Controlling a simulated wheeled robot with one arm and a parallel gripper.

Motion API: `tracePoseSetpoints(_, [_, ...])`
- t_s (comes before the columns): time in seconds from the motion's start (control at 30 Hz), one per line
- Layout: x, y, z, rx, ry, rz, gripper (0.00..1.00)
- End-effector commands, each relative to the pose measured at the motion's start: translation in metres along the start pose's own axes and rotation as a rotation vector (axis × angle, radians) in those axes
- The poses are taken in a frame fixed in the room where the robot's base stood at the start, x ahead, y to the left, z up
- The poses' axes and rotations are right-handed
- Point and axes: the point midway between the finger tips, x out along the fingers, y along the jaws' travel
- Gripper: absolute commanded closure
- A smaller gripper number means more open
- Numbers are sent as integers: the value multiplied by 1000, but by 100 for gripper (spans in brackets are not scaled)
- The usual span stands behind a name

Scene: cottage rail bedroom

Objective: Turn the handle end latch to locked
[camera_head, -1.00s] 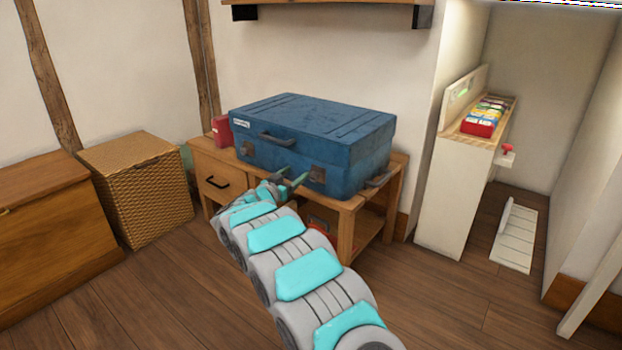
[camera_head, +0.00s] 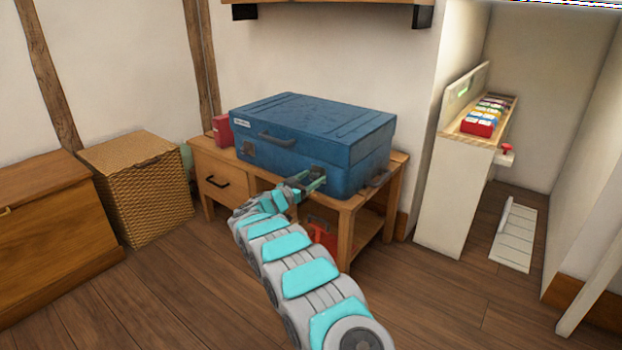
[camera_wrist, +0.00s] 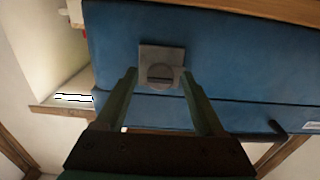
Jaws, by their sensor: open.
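A blue case (camera_head: 300,130) lies closed on a wooden bench. Its front has two grey latches, a left one (camera_head: 248,149) and a right one (camera_head: 318,172), the latter close to the side handle (camera_head: 378,180). My gripper (camera_head: 316,181) is at the right latch, partly covering it. In the wrist view, this latch is a square plate with a round knob (camera_wrist: 160,75) whose dark slot runs roughly crosswise in the picture. My gripper (camera_wrist: 159,73) is open and empty, its fingers on either side of the knob. I cannot tell whether they touch it.
The wooden bench (camera_head: 346,204) has a drawer at left and an open shelf with red items below. A red box (camera_head: 223,130) stands left of the case. A wicker basket (camera_head: 140,185) stands further left. A white unit (camera_head: 455,200) is at right, with open floor before it.

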Motion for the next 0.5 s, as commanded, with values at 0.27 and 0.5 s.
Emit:
tracePoseSetpoints(0.27, [2, 0, 0, 0, 0, -1, 30])
tracePoseSetpoints(0.5, [1, 0, 0, 0, 1, -1, 56])
